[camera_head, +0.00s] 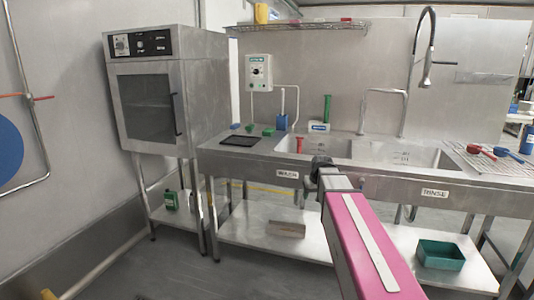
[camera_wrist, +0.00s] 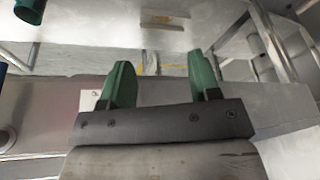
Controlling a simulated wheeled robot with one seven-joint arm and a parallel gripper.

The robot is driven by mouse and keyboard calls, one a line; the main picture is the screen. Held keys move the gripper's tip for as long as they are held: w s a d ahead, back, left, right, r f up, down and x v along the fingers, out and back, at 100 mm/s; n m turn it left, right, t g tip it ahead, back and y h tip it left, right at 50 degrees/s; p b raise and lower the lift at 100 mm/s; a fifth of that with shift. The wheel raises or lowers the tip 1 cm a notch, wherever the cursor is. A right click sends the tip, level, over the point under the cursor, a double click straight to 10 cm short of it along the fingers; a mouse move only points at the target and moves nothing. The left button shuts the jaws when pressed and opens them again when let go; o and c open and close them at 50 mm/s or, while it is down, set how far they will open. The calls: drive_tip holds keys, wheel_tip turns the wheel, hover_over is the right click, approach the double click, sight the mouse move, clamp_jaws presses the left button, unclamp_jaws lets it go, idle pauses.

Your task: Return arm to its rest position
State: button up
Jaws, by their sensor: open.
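My arm shows as a pink link with a pale strip in the head view, reaching from the bottom right toward the front of the sink counter. Its dark end is in front of the counter's front edge, between the two sink basins. My gripper (camera_wrist: 160,82) shows in the wrist view with two green fingers set wide apart. It is open, and nothing is between the fingers. In the head view the fingers are hidden or too small to tell.
The steel sink counter (camera_head: 400,190) has wash and rinse basins, with a tap (camera_head: 427,50) above. A steel oven (camera_head: 150,95) stands at left. A teal bin (camera_head: 440,254) and a small box (camera_head: 287,229) are on the lower shelf. Red and blue scoops (camera_head: 482,151) lie at right.

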drive_tip(key=s+f+m+g+h, duration=0.1)
drive_tip(key=s+f+g, duration=0.2)
drive_tip(key=s+f, duration=1.5)
drive_tip(key=s, duration=0.2)
drive_tip(key=shift+s+a+m+g, duration=0.3)
drive_tip(key=shift+s+a, duration=0.05)
idle(0.3)
